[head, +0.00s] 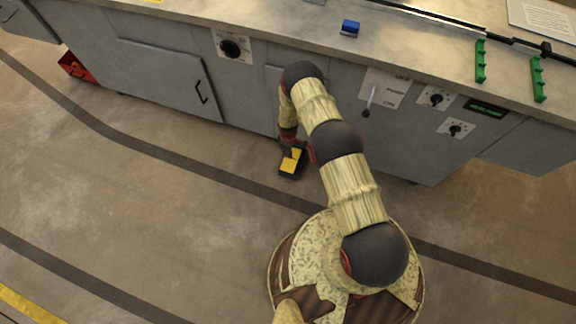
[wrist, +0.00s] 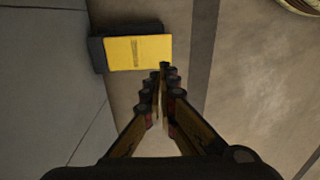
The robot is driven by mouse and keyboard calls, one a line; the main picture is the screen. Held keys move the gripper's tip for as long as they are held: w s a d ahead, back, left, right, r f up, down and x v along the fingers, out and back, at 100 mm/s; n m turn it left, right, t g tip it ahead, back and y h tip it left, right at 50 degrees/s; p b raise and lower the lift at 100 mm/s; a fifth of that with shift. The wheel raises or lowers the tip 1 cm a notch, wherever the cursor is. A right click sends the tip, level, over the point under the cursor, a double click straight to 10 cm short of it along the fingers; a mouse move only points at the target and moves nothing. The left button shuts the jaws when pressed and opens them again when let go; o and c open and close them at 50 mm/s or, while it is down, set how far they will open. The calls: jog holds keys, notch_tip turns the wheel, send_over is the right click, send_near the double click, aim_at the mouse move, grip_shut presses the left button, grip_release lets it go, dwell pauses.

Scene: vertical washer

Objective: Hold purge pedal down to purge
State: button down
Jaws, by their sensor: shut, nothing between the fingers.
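The purge pedal (head: 291,163) is a yellow plate on a dark base, on the floor at the foot of the grey machine. In the wrist view the pedal (wrist: 138,52) lies at the upper left, its yellow face up. My gripper (wrist: 164,68) is shut and empty, its fingertips at the pedal's lower right edge in that view. In the head view my gripper (head: 290,150) reaches down over the pedal's far end. I cannot tell whether the fingertips touch the pedal or how far it is pressed.
The grey machine front (head: 160,80) stands behind the pedal, with a black knob (head: 231,48), a lever (head: 369,98) and more knobs at right. A red box (head: 76,66) sits on the floor at far left. Dark stripes cross the floor. The floor left of the pedal is clear.

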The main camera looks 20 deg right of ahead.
aim_at(288, 167)
notch_tip(288, 167, down, 14)
jog(key=b, duration=0.6)
dwell(0.5)
